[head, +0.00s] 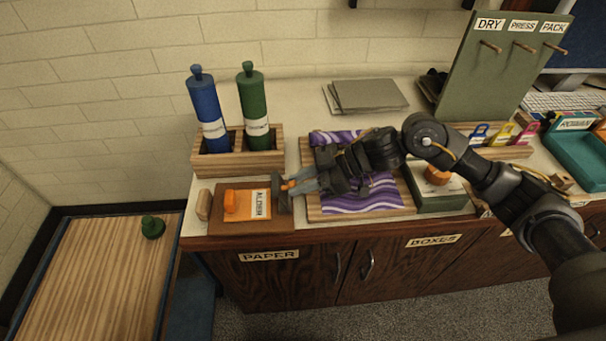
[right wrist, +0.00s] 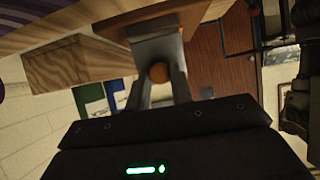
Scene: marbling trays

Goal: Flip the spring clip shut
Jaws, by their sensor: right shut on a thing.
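A brown board (head: 222,221) lies at the front left of the counter with an orange sheet (head: 262,212) labelled in black on white. A dark grey upright piece, which looks like the spring clip (head: 284,196), stands at the board's right edge. My right gripper (head: 296,186) comes in from the right and is shut on the clip's orange part. In the right wrist view this round orange part (right wrist: 158,72) sits between the two fingers, with a grey plate (right wrist: 157,48) just beyond. The fingers partly hide the clip. My left gripper is not in view.
A wooden tray (head: 312,207) with purple wavy paper lies right of the board, under my right arm. An orange block (head: 231,203) sits on the board's left. A wooden rack (head: 239,160) with blue and green bottles stands behind. A green box (head: 440,201) is further right.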

